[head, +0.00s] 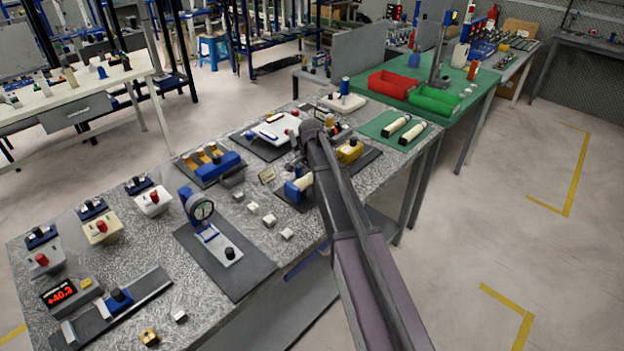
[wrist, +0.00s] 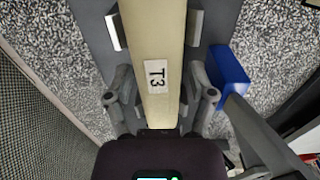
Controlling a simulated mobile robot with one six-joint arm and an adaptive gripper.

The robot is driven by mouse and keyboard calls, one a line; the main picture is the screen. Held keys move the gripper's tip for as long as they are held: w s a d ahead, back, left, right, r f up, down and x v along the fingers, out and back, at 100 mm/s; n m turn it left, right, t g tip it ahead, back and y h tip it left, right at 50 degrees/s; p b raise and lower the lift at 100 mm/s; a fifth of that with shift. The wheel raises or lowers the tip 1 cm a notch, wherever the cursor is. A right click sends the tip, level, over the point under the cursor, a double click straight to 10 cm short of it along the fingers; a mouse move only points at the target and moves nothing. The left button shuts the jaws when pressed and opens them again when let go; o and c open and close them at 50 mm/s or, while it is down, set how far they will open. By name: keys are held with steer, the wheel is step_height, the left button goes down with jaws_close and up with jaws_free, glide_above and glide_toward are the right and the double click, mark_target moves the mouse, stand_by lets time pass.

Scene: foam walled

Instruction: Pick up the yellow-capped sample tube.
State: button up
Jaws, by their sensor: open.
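In the wrist view a long cream tube (wrist: 157,100) with a white "T3" label runs from the top edge down to my gripper body. No yellow cap shows there, and its far end is cut off. My gripper (wrist: 154,29) is open, with one pale finger pad on each side of the tube. I cannot tell whether either pad touches it. In the head view my arm hides most of the gripper. Two cream tubes with dark ends (head: 396,127) (head: 412,134) lie on a green mat. I cannot make out a yellow cap on any tube.
A blue block (wrist: 229,69) stands close right of the gripper in the wrist view. In the head view, the speckled bench (head: 215,290) holds a gauge stand (head: 201,211), several small light blocks and a yellow block (head: 349,151). Red (head: 393,84) and green (head: 434,99) bins stand beyond.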

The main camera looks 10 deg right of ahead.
mark_target(311, 174)
jaws_close()
steer(key=shift+r, duration=0.2)
stand_by(0.3)
step_height(311, 174, up, 18)
steer(key=p, duration=1.8)
steer(key=shift+f, duration=0.2)
